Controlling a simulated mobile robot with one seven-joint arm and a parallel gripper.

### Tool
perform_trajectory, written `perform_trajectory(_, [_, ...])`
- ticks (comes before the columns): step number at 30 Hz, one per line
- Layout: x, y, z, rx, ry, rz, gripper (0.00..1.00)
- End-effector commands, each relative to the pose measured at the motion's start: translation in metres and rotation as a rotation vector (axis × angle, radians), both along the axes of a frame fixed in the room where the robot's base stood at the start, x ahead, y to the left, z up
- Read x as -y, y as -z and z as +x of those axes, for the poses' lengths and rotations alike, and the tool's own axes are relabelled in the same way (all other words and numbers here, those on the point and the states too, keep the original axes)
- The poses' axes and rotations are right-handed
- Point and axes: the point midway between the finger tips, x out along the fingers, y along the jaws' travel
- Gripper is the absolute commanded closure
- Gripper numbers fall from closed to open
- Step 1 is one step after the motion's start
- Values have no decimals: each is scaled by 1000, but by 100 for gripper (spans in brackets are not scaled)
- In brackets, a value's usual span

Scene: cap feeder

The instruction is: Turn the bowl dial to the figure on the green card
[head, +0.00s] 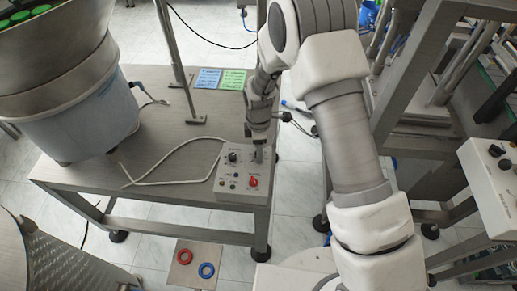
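The grey control box (226,186) sits at the front right corner of the metal table. A black dial (233,157) is on its upper left and a red knob (253,182) on its lower right. I cannot tell which is the bowl dial, and the markings are too small to read. The green card (233,79) lies at the back of the table, its figure unreadable. My gripper (258,152) points down over the upper right of the box, right of the black dial. It covers that part of the panel, and its finger gap is unclear.
A blue card (208,78) lies beside the green one. The large feeder bowl (55,50) with green caps stands at the left. A pale cable (165,183) crosses the table. A metal post (181,75) rises behind. Another control box (490,180) is at the right.

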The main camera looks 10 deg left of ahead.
Motion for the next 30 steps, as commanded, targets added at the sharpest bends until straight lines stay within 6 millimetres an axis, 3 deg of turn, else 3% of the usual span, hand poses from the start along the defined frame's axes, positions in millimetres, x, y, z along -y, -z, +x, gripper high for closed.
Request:
perform_trajectory(9, [0, 3, 0, 0, 0, 0, 37])
perform_trajectory(20, [0, 2, 0, 0, 0, 0, 100])
perform_trajectory(30, [0, 3, 0, 0, 14, 0, 100])
